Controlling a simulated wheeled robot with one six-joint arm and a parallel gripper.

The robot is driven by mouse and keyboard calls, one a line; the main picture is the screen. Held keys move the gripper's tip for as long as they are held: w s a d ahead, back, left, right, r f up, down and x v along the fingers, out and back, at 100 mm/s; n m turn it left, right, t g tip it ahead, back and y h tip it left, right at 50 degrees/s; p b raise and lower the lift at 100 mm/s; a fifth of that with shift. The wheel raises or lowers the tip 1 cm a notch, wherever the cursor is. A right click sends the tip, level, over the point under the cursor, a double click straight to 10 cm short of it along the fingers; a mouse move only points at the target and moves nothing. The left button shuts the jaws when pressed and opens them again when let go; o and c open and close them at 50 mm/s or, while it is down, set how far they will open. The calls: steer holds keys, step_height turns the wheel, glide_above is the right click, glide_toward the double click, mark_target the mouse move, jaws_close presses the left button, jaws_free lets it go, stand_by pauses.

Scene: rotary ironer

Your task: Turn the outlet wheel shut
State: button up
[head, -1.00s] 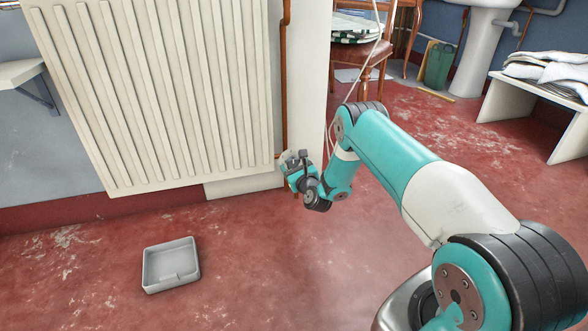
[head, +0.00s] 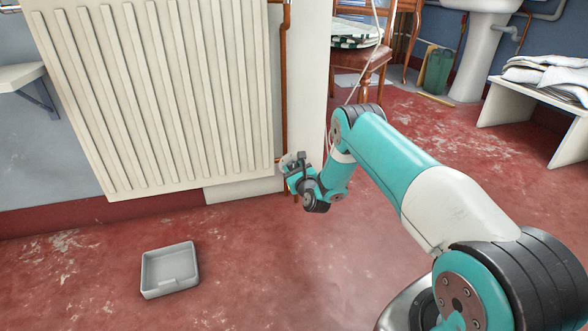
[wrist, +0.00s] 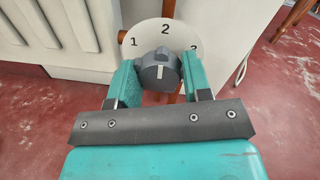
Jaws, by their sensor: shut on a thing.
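The outlet wheel (wrist: 158,76) is a dark grey knob with a short white mark on its face, seen in the wrist view. Behind it is a round white dial plate (wrist: 147,33) with the numbers 1, 2 and 3. The white mark stands nearly upright, roughly in line with the 2. My gripper (wrist: 160,80) has one teal finger on each side of the wheel and is shut on it. In the head view my gripper (head: 292,172) is at the lower right corner of the radiator, and it hides most of the wheel there.
The white ribbed radiator (head: 160,90) is left of my gripper, with a copper pipe (head: 286,80) beside it. A grey tray (head: 170,270) lies on the red floor below. A chair (head: 365,60) and a white bench (head: 505,107) stand farther back.

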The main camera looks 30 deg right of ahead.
steer(key=shift+n, duration=0.3)
steer(key=n+p, duration=0.2)
steer(key=shift+a+r+n, duration=0.1)
steer(key=shift+n, duration=0.3)
steer(key=n+p, duration=0.1)
steer(key=n, duration=0.2)
steer(key=shift+a+g+p, duration=0.1)
steer(key=shift+g+p, duration=0.2)
steer(key=shift+p, duration=0.05)
steer(key=n+p, duration=0.1)
steer(key=n, duration=0.2)
steer(key=shift+n, duration=0.4)
steer(key=n+p, duration=0.1)
steer(key=n, duration=0.2)
steer(key=shift+f+g+h, duration=0.2)
steer(key=shift+g+h, duration=0.1)
steer(key=shift+h, duration=0.1)
steer(key=n+p, duration=0.1)
steer(key=n, duration=0.3)
steer(key=shift+p, duration=0.35)
steer(key=shift+f+n+h+p, duration=0.2)
steer(key=shift+n+h+p, duration=0.4)
steer(key=shift+n, duration=1.9)
